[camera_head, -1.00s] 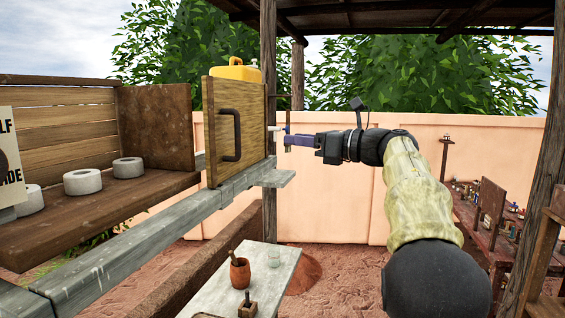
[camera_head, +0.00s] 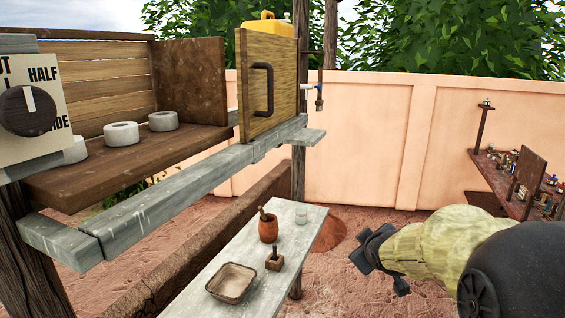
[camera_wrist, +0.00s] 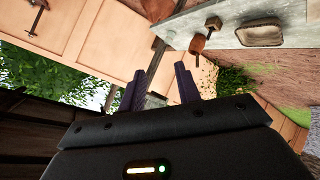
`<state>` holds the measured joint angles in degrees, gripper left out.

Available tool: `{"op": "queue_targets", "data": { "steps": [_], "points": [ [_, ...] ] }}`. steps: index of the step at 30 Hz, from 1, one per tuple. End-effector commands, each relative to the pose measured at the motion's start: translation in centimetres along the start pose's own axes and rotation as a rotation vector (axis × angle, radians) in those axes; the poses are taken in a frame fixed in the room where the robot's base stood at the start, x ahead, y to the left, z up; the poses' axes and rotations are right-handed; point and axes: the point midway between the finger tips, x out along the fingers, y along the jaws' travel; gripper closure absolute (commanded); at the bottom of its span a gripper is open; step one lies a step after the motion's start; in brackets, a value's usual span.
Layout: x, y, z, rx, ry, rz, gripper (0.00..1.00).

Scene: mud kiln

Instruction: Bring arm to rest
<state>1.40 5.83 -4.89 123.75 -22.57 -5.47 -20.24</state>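My arm reaches in from the right edge of the head view. Its dark gripper (camera_head: 372,250) hangs over the reddish ground, right of the grey bench and apart from it. The fingers are hard to make out there. In the wrist view the two purple fingers of my gripper (camera_wrist: 160,69) stand apart, with nothing visibly held between them. A small greyish patch shows low between them; I cannot tell what it is.
A grey bench (camera_head: 187,305) bears a square bowl (camera_head: 232,282), a clay pot (camera_head: 268,230), a small stamp-like block (camera_head: 274,262) and a glass (camera_head: 301,215). A wooden shelf (camera_head: 120,160) holds white rings. A handled wooden panel (camera_head: 283,90) stands near a tap (camera_head: 319,98). A cluttered table (camera_head: 500,178) is at right.

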Motion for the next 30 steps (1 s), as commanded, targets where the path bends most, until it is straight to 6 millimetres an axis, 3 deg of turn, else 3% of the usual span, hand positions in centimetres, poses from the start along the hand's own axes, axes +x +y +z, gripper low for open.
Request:
{"op": "queue_targets", "data": {
  "steps": [1,6,9,13,17,30],
  "points": [
    [-0.5,-2.3,2.1,0.076,-0.069,-0.047,0.67],
    [-3.5,-9.7,8.9,0.338,-0.324,-0.183,0.67],
    [-6.0,-13.8,12.4,0.472,-0.476,-0.245,0.67],
    [-8.9,-17.6,15.4,0.592,-0.627,-0.293,0.67],
    [-10.1,-19.0,16.4,0.638,-0.688,-0.308,0.67],
    [-10.0,-18.9,16.4,0.638,-0.687,-0.307,0.67]
  ]
}}
